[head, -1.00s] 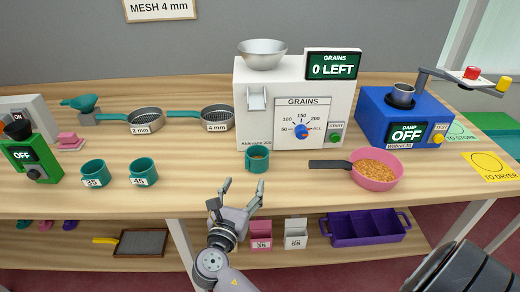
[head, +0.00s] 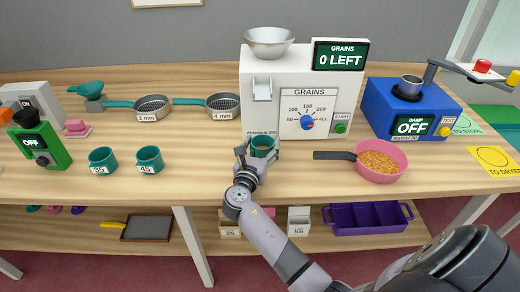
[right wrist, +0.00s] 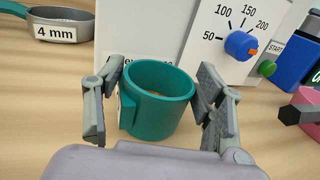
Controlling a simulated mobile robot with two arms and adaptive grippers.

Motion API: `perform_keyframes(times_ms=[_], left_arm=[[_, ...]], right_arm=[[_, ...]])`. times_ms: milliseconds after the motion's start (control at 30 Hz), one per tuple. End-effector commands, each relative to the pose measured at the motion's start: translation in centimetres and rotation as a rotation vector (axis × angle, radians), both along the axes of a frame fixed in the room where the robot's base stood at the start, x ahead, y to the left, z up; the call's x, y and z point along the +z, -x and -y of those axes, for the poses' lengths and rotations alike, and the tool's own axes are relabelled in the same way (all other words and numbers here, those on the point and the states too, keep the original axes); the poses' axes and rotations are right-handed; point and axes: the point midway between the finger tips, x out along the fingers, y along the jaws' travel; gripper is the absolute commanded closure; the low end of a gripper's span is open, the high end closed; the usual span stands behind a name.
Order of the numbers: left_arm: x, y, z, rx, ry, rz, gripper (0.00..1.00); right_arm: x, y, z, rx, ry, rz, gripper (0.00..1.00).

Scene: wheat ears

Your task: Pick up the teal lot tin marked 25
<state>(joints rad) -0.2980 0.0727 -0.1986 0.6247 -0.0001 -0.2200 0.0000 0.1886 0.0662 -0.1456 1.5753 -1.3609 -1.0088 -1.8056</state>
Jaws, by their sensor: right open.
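A teal tin (head: 265,144) with some grain inside stands on the table before the white grain counter. It also shows in the right wrist view (right wrist: 155,115); its white label faces left there, too edge-on to read. My right gripper (head: 257,158) is open, its fingers on either side of this tin; the right wrist view shows a gap at the left finger (right wrist: 160,88), and the right finger is very near the wall. Two more teal tins stand to the left, one marked 35 (head: 103,160) and one marked 45 (head: 149,160). My left gripper is not in view.
The white grain counter (head: 270,110) is close behind the tin, its display reading 0 LEFT. A pink pan (head: 385,175) with grain lies to the right, its dark handle pointing at the tin. Two sieves (head: 222,103) lie behind.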

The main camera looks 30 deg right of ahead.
Motion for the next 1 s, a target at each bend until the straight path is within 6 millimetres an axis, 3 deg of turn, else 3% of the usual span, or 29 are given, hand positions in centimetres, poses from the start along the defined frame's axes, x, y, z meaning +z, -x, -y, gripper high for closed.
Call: perform_keyframes(times_ms=[233,567,1000], left_arm=[[0.4,0.0,0.0,-0.002,0.000,0.000,1.00],[0.3,0.3,-0.6,-0.004,-0.008,-0.006,1.00],[0.3,0.5,-0.7,-0.004,-0.008,-0.007,1.00]], right_arm=[[0.2,-2.5,2.9,-0.001,0.001,0.001,0.37],[0.0,-2.9,3.4,-0.001,-0.001,0.001,0.37],[0.0,-2.9,3.3,-0.001,-0.001,0.001,0.67]])
